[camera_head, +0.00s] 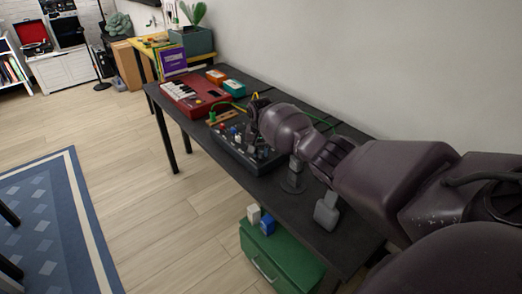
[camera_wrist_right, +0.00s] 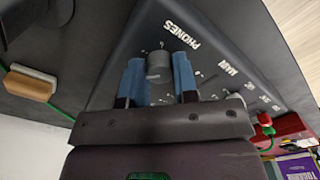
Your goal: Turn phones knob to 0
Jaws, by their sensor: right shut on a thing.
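The dark mixer (camera_wrist_right: 205,55) fills the middle of the right wrist view, with the white words PHONES and MAIN on its face. The grey phones knob (camera_wrist_right: 159,66) stands between the two blue fingers of my right gripper (camera_wrist_right: 158,78), which is shut on it. In the head view the mixer (camera_head: 262,162) lies on the dark desk, and my right gripper (camera_head: 252,128) reaches down onto it from the right. There the gripper and arm hide the knob. The knob's pointer and the scale are too small to read. My left gripper is not in view.
A red keyboard (camera_head: 183,101) and orange and teal boxes (camera_head: 234,88) lie farther back on the desk (camera_head: 180,122). Green and yellow cables run near the mixer. A grey stand (camera_head: 292,184) and grey block (camera_head: 327,212) sit under my arm. A green cabinet (camera_head: 280,258) stands below.

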